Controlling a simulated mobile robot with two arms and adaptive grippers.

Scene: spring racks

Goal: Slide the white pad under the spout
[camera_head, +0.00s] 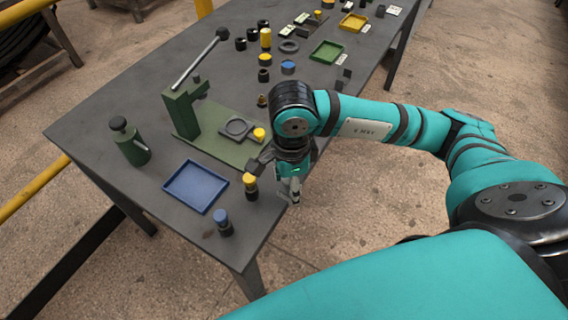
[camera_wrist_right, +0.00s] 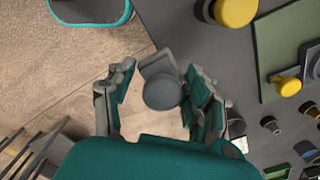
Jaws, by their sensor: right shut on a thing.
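My right gripper (camera_head: 290,190) is over the table's front right edge, right of a green lever press. In the right wrist view the gripper (camera_wrist_right: 160,100) is shut on a small grey piece with a round top (camera_wrist_right: 162,92). In the head view this piece cannot be made out clearly. A dark green bottle-like dispenser (camera_head: 132,148) with a black knob stands at the table's left end; no spout can be clearly told on it. I cannot make out a white pad in either view. My left gripper is not in view.
A blue tray (camera_head: 168,183) lies in front. A yellow-topped cylinder (camera_head: 250,185) and a blue-topped one (camera_head: 222,222) stand near the edge. Several small parts and trays fill the back.

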